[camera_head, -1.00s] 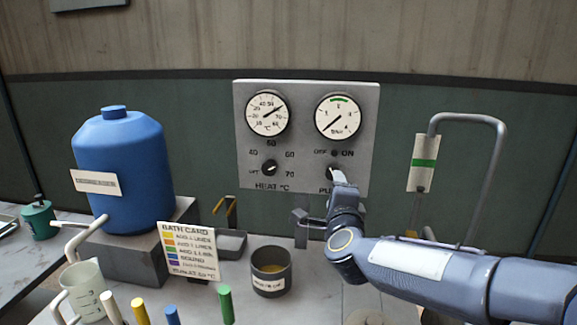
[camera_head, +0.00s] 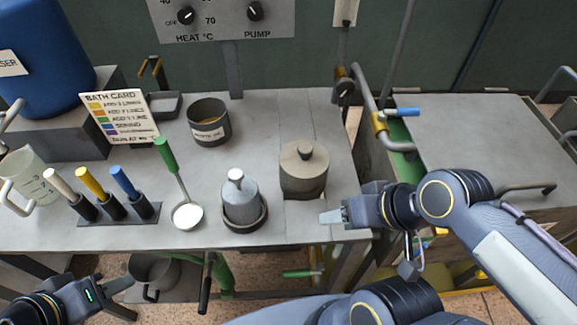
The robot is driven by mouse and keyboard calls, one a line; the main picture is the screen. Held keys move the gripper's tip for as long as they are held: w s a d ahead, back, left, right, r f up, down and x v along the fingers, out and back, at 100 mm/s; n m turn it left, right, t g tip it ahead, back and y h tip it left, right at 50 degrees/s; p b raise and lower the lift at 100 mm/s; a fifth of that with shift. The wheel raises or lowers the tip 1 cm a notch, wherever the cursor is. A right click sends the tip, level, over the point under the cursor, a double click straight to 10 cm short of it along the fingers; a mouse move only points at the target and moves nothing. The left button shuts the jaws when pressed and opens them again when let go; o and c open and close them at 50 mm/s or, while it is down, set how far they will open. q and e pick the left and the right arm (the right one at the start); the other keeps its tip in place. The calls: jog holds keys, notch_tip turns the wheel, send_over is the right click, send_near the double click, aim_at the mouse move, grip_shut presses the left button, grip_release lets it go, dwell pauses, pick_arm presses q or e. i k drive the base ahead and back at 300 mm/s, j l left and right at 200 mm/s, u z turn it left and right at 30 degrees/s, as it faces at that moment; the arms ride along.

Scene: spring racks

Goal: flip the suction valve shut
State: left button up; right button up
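A valve with a blue lever (camera_head: 402,112) sits on the bent pipe at the right edge of the bench; the lever points right. A green lever (camera_head: 303,273) shows below the bench front, and a black-ended handle (camera_head: 207,285) hangs beside green pipework. No label shows which one is the suction valve. My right gripper (camera_head: 332,216) is over the front right bench corner, its fingertips together and holding nothing visible. My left gripper (camera_head: 120,297) is low at the bottom left, in front of the bench, its fingers apart and empty.
A lidded beige pot (camera_head: 304,172), a grey weight-like canister (camera_head: 240,200), a ladle (camera_head: 187,216) and a rack of coloured handles (camera_head: 118,212) stand on the bench. A dark cup (camera_head: 209,122) is behind. A grey side table (camera_head: 470,140) is at right.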

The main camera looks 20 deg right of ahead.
aim_at(296, 273)
jog(key=k+l, duration=0.5)
jog(key=k+j, duration=0.1)
jog(key=j, duration=0.6)
jog(key=j+z, duration=0.1)
jog(key=j, duration=0.6)
jog(key=k, duration=0.1)
